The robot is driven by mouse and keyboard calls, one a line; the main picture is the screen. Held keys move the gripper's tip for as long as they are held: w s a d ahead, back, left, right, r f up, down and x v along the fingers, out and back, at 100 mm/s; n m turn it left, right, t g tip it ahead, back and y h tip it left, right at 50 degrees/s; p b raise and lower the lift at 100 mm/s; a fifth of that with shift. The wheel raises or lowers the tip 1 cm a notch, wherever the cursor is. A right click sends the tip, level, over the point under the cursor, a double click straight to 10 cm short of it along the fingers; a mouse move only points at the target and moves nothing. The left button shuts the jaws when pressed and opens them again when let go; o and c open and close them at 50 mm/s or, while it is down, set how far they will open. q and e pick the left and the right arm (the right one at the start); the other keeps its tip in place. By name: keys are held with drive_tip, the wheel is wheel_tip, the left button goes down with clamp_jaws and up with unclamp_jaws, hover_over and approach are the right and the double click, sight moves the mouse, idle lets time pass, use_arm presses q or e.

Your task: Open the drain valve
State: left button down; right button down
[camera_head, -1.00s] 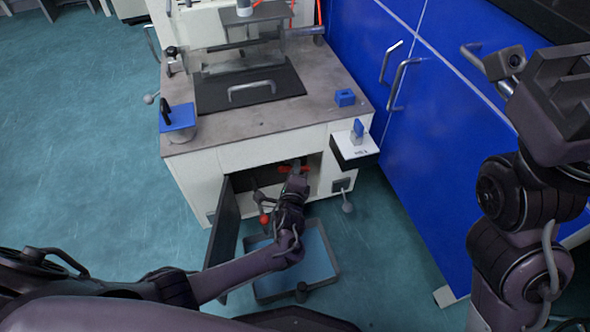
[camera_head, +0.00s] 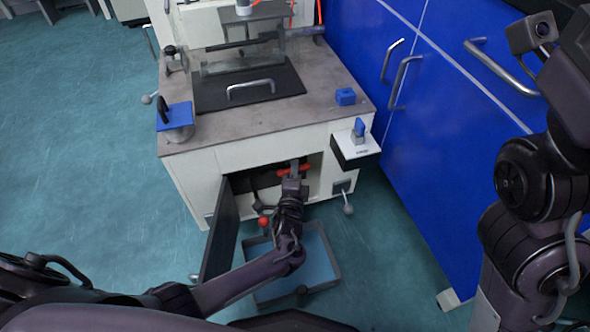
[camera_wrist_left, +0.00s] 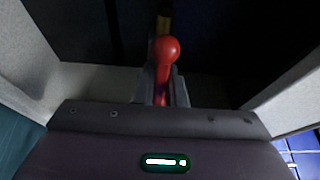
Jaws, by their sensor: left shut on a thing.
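The drain valve's red handle (camera_head: 308,171) is inside the open lower compartment of the white machine. In the left wrist view the red handle (camera_wrist_left: 168,50) has a rounded end, with a brass-coloured part behind it. My left gripper (camera_head: 294,168) reaches into the compartment from the front and is shut on the handle. In the left wrist view its fingers (camera_wrist_left: 162,90) stand on both sides of the red handle. The valve body is mostly hidden by my gripper and shadow. My right arm is at the right edge; its fingertips are out of view.
A grey tray (camera_head: 334,267) with a blue inside lies on the floor below. The dark compartment door (camera_head: 220,232) stands open to the left of my left arm. A red ball knob (camera_head: 263,222) hangs near the opening. Blue cabinets (camera_head: 440,150) stand at the right.

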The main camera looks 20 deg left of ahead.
use_arm(q)
drive_tip(key=c, duration=1.5)
unclamp_jaws()
